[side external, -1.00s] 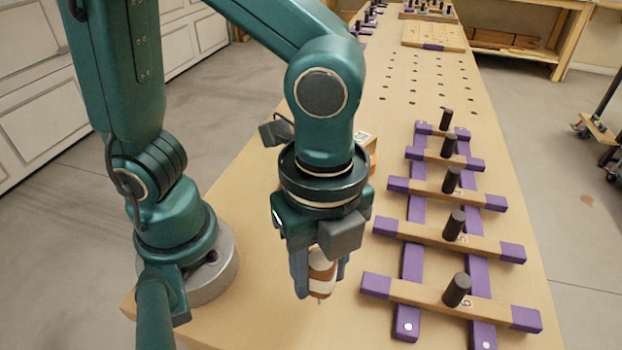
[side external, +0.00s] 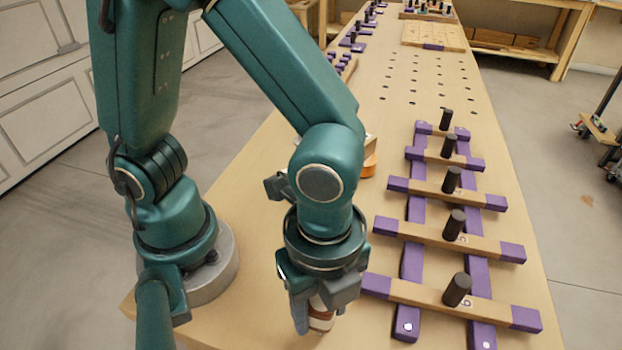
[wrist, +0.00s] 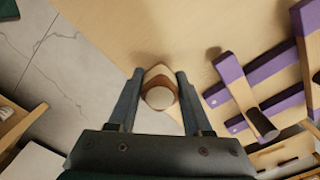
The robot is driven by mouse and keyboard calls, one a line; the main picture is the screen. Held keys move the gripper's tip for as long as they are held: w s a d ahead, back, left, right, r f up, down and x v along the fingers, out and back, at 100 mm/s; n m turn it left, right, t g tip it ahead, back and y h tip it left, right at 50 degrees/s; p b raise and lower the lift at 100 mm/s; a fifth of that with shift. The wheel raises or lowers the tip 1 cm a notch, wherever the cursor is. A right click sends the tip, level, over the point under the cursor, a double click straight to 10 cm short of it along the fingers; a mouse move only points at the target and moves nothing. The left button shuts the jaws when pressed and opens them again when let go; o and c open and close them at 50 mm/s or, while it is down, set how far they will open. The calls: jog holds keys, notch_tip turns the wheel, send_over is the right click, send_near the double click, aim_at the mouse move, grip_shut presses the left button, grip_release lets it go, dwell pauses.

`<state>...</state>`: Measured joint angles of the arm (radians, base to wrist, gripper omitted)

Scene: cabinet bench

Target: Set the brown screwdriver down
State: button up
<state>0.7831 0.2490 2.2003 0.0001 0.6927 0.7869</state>
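The brown screwdriver (side external: 321,318) has a thick handle banded in brown and white. In the side external view it stands upright between the fingers of my gripper (side external: 318,312), low over the near end of the wooden bench. In the wrist view, the round end of the screwdriver's handle (wrist: 160,96) shows between the two fingers of my gripper (wrist: 159,74), which are shut on it. The shaft and tip are hidden, so I cannot tell whether the screwdriver touches the bench top (side external: 265,230).
A purple and wood rack (side external: 425,292) with several dark pegs stands close on the right. An orange and wood piece (side external: 370,160) lies behind my arm. A pegboard area with holes (side external: 415,80) is farther back. The bench's near edge is close to my gripper.

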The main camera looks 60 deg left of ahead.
jog(key=shift+o, duration=0.9)
notch_tip(320, 180, up, 12)
jog(key=shift+r, duration=0.1)
jog(key=shift+w+a+r+n, duration=0.15)
jog(key=shift+w+a+n, duration=0.05)
jog(key=shift+a+n, duration=0.1)
jog(key=w+a+n+t, duration=0.2)
jog(key=a+n+t, duration=0.3)
jog(key=a+n, duration=0.8)
jog(key=shift+w+a+f+n+t, duration=0.35)
jog(key=shift+a+f+n, duration=0.1)
jog(key=shift+n, duration=1.75)
